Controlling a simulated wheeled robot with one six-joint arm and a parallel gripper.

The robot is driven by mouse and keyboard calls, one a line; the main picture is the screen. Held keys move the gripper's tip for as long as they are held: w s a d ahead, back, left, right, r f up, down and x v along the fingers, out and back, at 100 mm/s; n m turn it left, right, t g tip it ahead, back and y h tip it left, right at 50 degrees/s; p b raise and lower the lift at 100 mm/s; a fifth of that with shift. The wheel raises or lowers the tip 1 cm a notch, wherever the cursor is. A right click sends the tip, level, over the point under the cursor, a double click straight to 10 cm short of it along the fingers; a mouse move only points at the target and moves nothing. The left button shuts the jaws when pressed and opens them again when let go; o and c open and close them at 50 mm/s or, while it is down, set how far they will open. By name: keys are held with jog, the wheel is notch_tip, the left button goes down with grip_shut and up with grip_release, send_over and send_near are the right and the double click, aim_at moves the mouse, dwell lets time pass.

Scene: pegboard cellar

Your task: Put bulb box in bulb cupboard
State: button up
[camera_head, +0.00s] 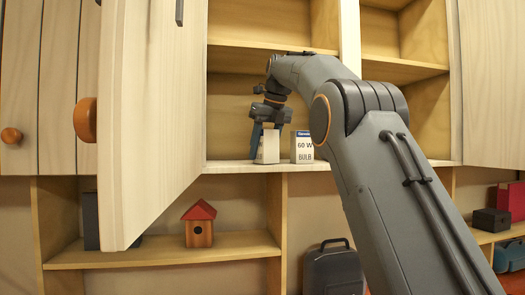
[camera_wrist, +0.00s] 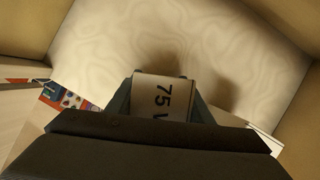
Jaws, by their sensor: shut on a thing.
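My gripper (camera_head: 268,128) is inside the lower compartment of the open bulb cupboard (camera_head: 229,112). It is shut on a small white and grey bulb box (camera_head: 267,152), upright in the head view. In the wrist view, the held box (camera_wrist: 160,97) shows "75" between the two fingers. Its base is at or just above the cupboard floor; I cannot tell if it touches. A second bulb box (camera_head: 303,150), white with a blue top band and marked "60 W BULB", stands upright just to its right, with a small gap.
The open cupboard door (camera_head: 150,110) with its round orange knob (camera_head: 85,119) stands at the left. My arm crosses the right side. Below are a birdhouse (camera_head: 199,223) on a shelf and a dark case (camera_head: 333,268). Free floor shows left of the held box.

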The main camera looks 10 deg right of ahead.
aim_at(272, 137)
jog(key=shift+f, duration=0.1)
jog(key=o, duration=1)
jog(key=shift+o, duration=0.2)
jog(key=shift+v, duration=2.45)
jog(key=shift+s, duration=0.15)
jog(key=s+b, duration=0.1)
jog(key=s+d+b, duration=0.1)
jog(key=b, duration=0.1)
jog(key=shift+s+d, duration=0.1)
jog(key=shift+s, duration=0.15)
jog(key=s+d+b, duration=0.3)
jog(key=s+b, duration=0.2)
jog(key=s, duration=0.3)
jog(key=shift+s+d, duration=0.2)
